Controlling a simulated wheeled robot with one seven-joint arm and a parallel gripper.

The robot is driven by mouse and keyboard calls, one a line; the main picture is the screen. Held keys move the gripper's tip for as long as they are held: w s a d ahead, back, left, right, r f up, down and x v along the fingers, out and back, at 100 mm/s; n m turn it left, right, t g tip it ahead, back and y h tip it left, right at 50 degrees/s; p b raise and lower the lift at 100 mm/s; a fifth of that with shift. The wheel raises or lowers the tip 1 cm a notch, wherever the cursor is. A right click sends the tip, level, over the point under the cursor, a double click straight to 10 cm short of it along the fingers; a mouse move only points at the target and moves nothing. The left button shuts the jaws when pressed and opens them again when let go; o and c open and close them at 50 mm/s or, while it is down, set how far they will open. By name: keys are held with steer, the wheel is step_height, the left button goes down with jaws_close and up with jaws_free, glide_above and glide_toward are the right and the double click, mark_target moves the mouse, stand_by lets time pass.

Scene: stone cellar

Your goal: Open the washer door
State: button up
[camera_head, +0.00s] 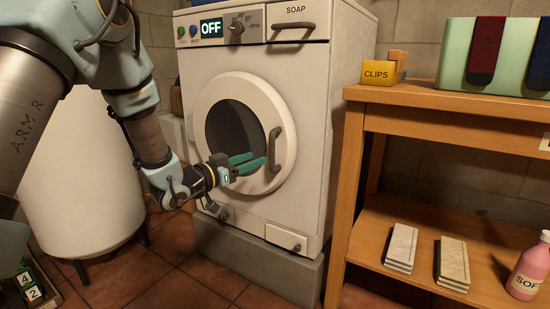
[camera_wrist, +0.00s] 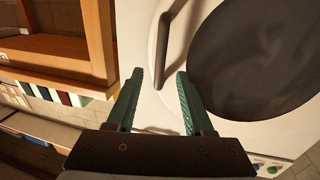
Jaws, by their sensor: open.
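The white washer (camera_head: 310,140) stands on a grey plinth, and its display reads OFF. Its round door (camera_head: 255,97) has a dark window and looks closed. A dark vertical door handle (camera_head: 275,150) is on the door's right side. My gripper (camera_head: 252,162) is in front of the door's lower half, with its green fingers pointing right towards the handle. In the wrist view my gripper (camera_wrist: 157,82) is open and empty, and the handle (camera_wrist: 163,48) lies just beyond the fingertips, roughly in line with the gap. I cannot tell whether they touch.
A wooden shelf unit (camera_head: 440,98) stands close on the right, bearing a CLIPS box (camera_head: 378,75), a green bin (camera_head: 455,60), stone-like blocks (camera_head: 453,262) and a pink bottle (camera_head: 527,272). A white tank (camera_head: 80,180) stands at left. Tiled floor before the washer is clear.

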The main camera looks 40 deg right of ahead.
mark_target(272, 166)
steer(key=d, duration=0.5)
steer(key=d+b, duration=0.1)
steer(key=d, duration=0.2)
steer(key=shift+w+d, duration=0.15)
steer(key=shift+w, duration=0.15)
jaws_close()
stand_by(1.0)
